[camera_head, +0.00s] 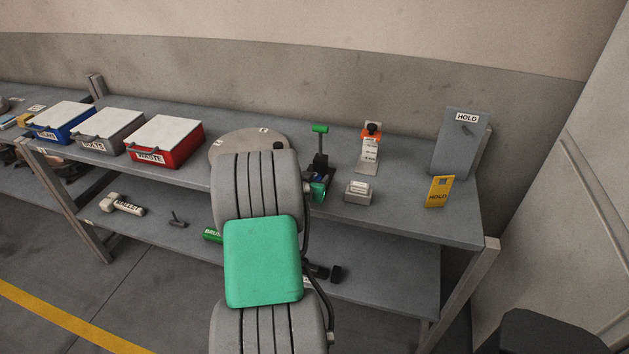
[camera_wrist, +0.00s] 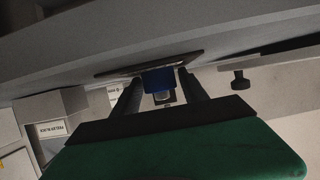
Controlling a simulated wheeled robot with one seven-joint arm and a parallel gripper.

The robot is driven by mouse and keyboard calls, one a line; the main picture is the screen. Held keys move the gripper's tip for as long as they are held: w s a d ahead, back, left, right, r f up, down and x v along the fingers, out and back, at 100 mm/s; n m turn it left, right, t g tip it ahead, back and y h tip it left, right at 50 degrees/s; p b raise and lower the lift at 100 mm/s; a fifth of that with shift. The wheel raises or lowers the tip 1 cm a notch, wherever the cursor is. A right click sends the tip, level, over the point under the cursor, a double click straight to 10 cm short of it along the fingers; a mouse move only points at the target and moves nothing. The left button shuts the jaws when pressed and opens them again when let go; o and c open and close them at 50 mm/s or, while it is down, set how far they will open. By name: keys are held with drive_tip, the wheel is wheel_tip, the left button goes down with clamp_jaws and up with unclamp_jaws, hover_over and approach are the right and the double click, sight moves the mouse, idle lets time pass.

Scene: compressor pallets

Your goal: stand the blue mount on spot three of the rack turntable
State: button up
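In the wrist view my gripper (camera_wrist: 160,78) has its two dark fingers on either side of the blue mount (camera_wrist: 157,80), with no clear gap, so it looks shut on it. A pale part with a dark surround shows on the near side of the mount. The mount's far end meets a thin brown-edged plate (camera_wrist: 120,68); whether they touch is hard to tell. In the head view the round turntable (camera_head: 226,143) stands on the bench, partly hidden behind my arm. It carries small white labels and a dark knob.
Red (camera_head: 168,145), grey (camera_head: 108,134) and blue (camera_head: 63,120) lidded bins stand left on the bench (camera_head: 400,215). Right of my arm are a green-handled fixture (camera_head: 320,150), a small grey block (camera_head: 357,192), an orange-topped stand (camera_head: 369,150) and HOLD boards (camera_head: 460,145).

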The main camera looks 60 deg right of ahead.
drive_tip(key=c, duration=1.1)
clamp_jaws()
drive_tip(key=shift+r, duration=0.15)
